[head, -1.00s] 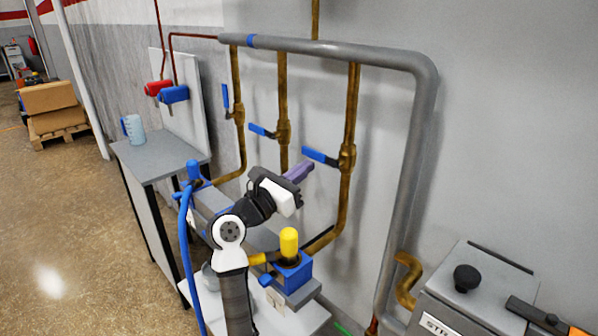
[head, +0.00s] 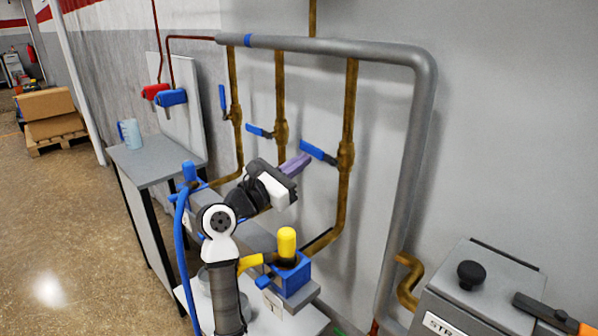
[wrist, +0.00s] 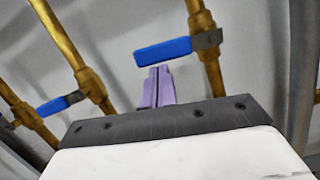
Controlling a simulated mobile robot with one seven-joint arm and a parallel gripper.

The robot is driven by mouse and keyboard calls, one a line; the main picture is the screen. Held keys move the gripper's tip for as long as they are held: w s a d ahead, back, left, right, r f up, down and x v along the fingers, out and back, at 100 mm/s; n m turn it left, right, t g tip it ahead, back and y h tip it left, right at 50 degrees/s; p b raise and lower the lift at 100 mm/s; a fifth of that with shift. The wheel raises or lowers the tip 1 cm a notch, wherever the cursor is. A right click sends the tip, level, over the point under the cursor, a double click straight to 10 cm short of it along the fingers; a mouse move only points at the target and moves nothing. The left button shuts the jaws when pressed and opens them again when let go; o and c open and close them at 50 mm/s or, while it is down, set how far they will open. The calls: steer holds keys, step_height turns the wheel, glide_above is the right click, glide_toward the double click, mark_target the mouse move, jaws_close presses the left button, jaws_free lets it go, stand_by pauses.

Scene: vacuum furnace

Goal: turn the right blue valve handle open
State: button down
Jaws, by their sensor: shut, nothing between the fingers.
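The right blue valve handle (head: 318,152) sits on the rightmost brass pipe (head: 347,190) and points out to the left of it, across the pipe. In the wrist view the same handle (wrist: 163,52) lies just beyond my fingertips. My gripper (head: 303,160) has purple fingers, shut together with nothing between them. The fingertips (wrist: 159,70) appear just below the handle's left part; whether they touch it I cannot tell. The middle blue handle (head: 259,131) also points left across its pipe. The left blue handle (head: 222,97) is upright along its pipe.
A thick grey pipe (head: 411,150) bends down at the right of the valves. A blue fitting with a yellow cap (head: 287,243) stands below my gripper. A grey table (head: 160,158) is at left and a grey machine (head: 470,300) at lower right.

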steer(key=m+b, duration=0.1)
steer(key=r+m+b, duration=0.1)
steer(key=m+g+b, duration=0.1)
steer(key=m+b, duration=0.1)
steer(key=shift+w+a+r, duration=0.1)
steer(key=shift+r, duration=0.2)
step_height(320, 180, up, 6)
steer(key=s+d+m+g+b, duration=0.2)
steer(key=m+b, duration=0.4)
steer(key=m, duration=0.5)
steer(key=shift+m+g+h, duration=0.3)
steer(key=shift+g, duration=0.4)
steer(key=shift+s, duration=0.1)
